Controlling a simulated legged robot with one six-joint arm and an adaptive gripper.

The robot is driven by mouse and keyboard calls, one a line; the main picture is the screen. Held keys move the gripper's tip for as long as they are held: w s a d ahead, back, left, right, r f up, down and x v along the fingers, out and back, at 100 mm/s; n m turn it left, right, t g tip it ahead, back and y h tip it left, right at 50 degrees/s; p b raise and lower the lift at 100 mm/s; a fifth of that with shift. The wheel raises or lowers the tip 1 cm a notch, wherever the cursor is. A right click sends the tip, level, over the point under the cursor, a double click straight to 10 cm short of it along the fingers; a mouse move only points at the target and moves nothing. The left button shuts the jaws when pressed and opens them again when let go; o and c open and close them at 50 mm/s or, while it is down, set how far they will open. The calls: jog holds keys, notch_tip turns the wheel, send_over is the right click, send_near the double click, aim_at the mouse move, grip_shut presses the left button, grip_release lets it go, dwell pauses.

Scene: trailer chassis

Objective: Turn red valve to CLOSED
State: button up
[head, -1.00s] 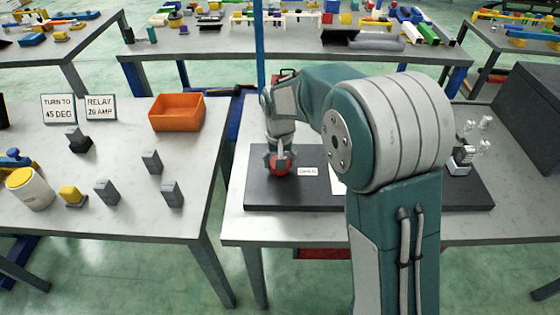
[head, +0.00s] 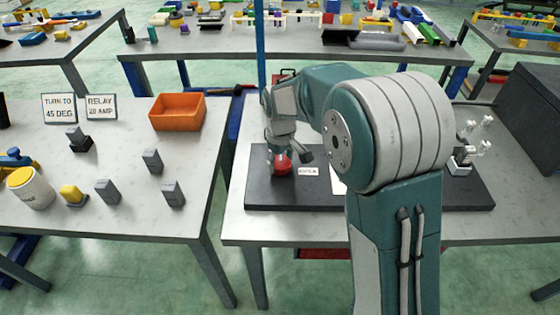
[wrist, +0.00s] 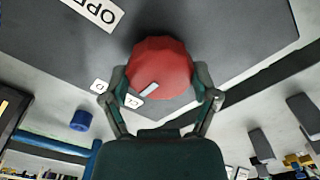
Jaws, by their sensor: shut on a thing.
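The red valve (head: 282,164) sits on a dark board (head: 400,192) on the right-hand table. In the wrist view the red valve knob (wrist: 160,68) is large and round, with a pale pointer mark on its face. My gripper (wrist: 161,86) has one finger on each side of the knob and is shut on it. In the head view my gripper (head: 285,156) comes down on the valve from above and hides part of it. A label starting "OPE" (wrist: 98,8) lies on the board in the wrist view, cut off by the frame edge. Small white labels (wrist: 133,101) lie beside the knob.
My arm hides the middle of the board. Silver fittings (head: 466,160) stand at its right, with a dark case (head: 525,110) behind. The left table holds an orange bin (head: 177,111), two signs (head: 101,107) and several grey blocks. A gap separates the two tables.

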aim_at(279, 162)
jog(key=shift+s+f, duration=0.1)
jog(key=shift+f, duration=0.1)
dwell(0.3)
jog(key=o, duration=1)
jog(key=shift+r, duration=0.15)
jog(key=shift+r, duration=0.25)
notch_tip(279, 162, up, 11)
jog(key=shift+a+r, duration=0.1)
jog(key=shift+r, duration=0.05)
